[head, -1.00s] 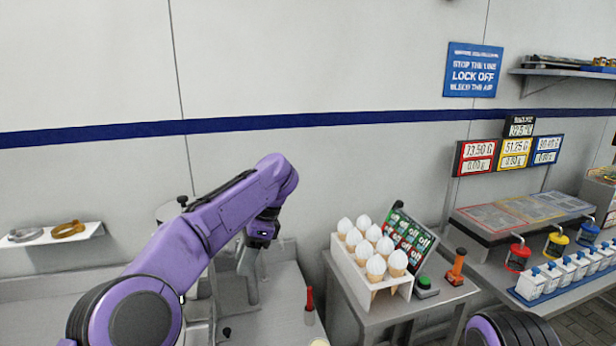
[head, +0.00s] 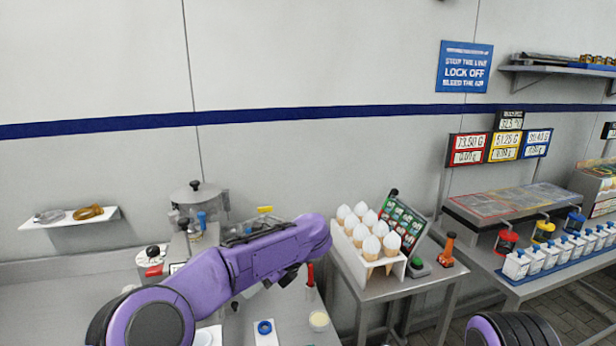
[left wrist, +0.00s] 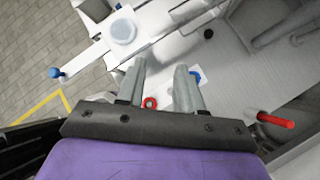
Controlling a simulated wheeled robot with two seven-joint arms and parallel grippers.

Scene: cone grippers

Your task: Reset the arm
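My left arm comes in from the lower left in the head view and bends down at its wrist. My left gripper (head: 284,277) is partly hidden under the wrist there, above the left bench. In the left wrist view the two grey fingers of the left gripper (left wrist: 160,68) stand apart with nothing held between them. Only a round purple part of my right arm shows at the lower right of the head view; the right gripper is out of the picture.
A white rack of cones (head: 366,256) stands on the steel table right of my left wrist. A machine with a round lid (head: 197,194) and a red-based device (head: 153,262) stand behind the arm. A red-handled tool (left wrist: 276,120) is near the gripper.

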